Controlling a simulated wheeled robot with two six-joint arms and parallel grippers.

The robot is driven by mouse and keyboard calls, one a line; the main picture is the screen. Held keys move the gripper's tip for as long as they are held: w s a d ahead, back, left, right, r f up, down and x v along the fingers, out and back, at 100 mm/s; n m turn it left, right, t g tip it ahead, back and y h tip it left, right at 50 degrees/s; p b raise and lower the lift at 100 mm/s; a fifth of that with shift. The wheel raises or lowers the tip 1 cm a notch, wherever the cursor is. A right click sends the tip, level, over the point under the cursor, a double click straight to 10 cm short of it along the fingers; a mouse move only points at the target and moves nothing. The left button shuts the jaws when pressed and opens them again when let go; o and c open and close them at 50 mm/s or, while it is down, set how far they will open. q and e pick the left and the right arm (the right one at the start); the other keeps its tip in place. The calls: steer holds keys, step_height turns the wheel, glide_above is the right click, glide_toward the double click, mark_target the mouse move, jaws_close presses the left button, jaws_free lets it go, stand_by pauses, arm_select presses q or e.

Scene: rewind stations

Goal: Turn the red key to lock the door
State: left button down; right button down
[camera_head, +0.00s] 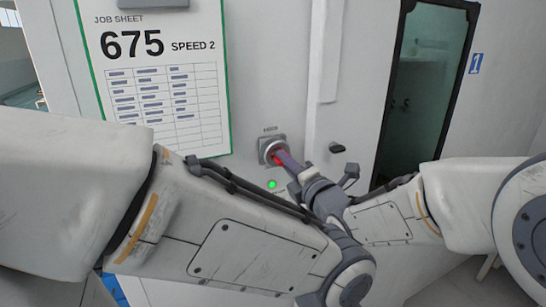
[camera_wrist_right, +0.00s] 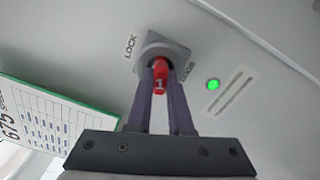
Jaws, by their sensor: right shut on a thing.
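The red key (camera_wrist_right: 160,80) sits in a grey square key switch (camera_wrist_right: 152,48) on the white wall and carries a white "1". In the wrist view, the word LOCK is printed to the left of the switch. In the head view the key switch (camera_head: 266,145) is right of the job sheet, and only a little red of the key (camera_head: 278,158) shows. My right gripper (camera_wrist_right: 160,72) is shut on the key, a purple finger on each side. It also shows in the head view (camera_head: 283,160). My left gripper is not in view.
A green light (camera_head: 272,184) glows just below the switch. A job sheet (camera_head: 160,90) reading 675, speed 2 hangs at the left. A dark handle (camera_head: 337,148) and a dark-framed glass panel (camera_head: 425,85) are at the right. My arm links fill the foreground.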

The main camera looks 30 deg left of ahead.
steer(key=n+b, duration=0.2)
steer(key=b, duration=0.1)
steer(key=shift+d+f+n, duration=0.1)
steer(key=shift+f+n, duration=0.05)
steer(key=shift+n, duration=0.25)
stand_by(0.4)
